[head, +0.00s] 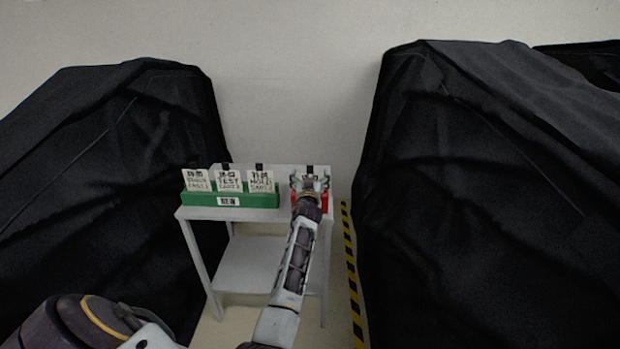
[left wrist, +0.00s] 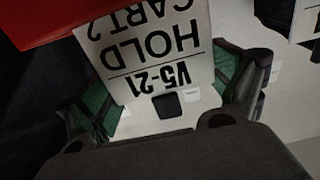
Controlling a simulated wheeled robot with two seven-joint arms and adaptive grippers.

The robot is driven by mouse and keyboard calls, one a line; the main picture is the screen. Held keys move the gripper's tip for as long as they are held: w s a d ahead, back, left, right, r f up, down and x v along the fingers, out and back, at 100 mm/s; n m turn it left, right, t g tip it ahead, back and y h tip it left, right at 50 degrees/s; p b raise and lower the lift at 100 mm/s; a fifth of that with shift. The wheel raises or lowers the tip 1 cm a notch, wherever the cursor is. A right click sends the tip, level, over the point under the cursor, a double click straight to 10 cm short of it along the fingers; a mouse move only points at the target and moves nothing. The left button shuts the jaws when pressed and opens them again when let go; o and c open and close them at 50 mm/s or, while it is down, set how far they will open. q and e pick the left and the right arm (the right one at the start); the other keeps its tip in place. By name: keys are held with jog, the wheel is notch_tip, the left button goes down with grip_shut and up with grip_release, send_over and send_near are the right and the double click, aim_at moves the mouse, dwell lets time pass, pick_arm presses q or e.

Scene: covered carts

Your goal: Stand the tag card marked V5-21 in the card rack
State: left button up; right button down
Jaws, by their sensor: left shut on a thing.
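The tag card marked V5-21 (left wrist: 150,55), white with HOLD and CART 2 on it, appears upside down in the left wrist view. My left gripper (head: 308,182) is shut on this card, near its V5-21 end; the green-padded fingers (left wrist: 165,100) flank it in the wrist view. The gripper is at a red holder (head: 324,203) on the right end of the small table. The holder's red edge (left wrist: 45,20) meets the card's far end; I cannot tell whether the card is seated in it. A green rack (head: 205,200) holds three upright white cards. My right gripper is not in view.
The small white table (head: 240,213) has a lower shelf (head: 250,265). Black-draped carts stand on the left (head: 110,170) and right (head: 480,180). A yellow-black floor stripe (head: 352,275) runs beside the table on the right. A plain wall is behind.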

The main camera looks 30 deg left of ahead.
pick_arm(q)
jog(key=o, duration=0.6)
jog(key=shift+c, duration=0.2)
jog(key=shift+r, duration=0.2)
jog(key=shift+r, duration=4.85)
jog(key=shift+f, duration=0.1)
